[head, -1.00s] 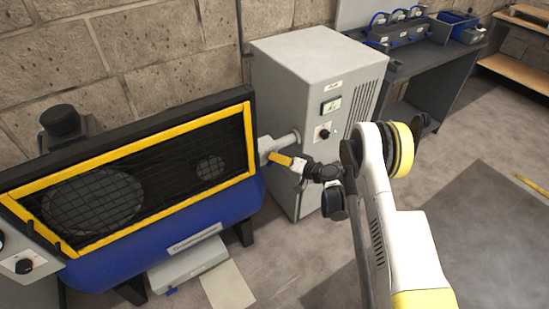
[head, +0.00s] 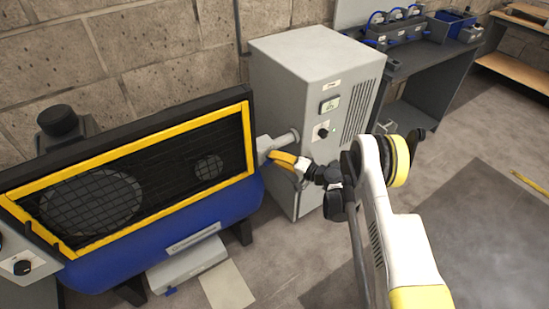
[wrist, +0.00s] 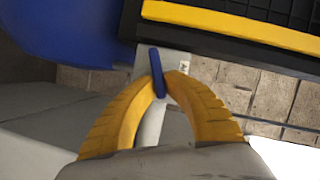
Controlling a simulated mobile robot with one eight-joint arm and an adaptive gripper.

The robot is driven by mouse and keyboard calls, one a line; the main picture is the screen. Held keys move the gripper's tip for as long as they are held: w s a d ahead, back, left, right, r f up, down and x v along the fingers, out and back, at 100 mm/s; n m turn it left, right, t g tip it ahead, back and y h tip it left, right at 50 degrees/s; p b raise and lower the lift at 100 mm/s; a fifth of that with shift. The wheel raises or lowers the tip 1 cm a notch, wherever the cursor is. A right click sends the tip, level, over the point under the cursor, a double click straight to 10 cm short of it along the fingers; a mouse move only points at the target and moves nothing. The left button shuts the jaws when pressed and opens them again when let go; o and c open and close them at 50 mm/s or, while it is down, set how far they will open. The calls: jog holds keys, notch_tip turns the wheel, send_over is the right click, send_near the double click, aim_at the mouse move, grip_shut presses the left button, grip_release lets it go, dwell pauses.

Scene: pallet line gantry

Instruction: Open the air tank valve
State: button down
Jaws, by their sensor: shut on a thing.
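The air tank (head: 160,245) is the blue body under the compressor's yellow-edged mesh guard, at the left of the head view. A grey valve body (head: 266,144) sticks out at its right end. In the wrist view the valve's blue lever handle (wrist: 157,70) stands between my two yellow fingers. My gripper (head: 283,159) is at the valve, and the wrist view shows its fingertips (wrist: 162,82) shut on the handle from both sides. The handle is hidden by my fingers in the head view.
A grey cabinet (head: 290,70) with a knob and display stands just behind and right of the valve. A grey box (head: 186,262) lies under the tank. A dark workbench (head: 430,75) is at the back right. The floor at right is open.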

jog(key=shift+r, duration=0.1)
jog(key=c, duration=1.5)
grip_release()
jog(key=shift+o, duration=0.2)
jog(key=shift+d, duration=0.1)
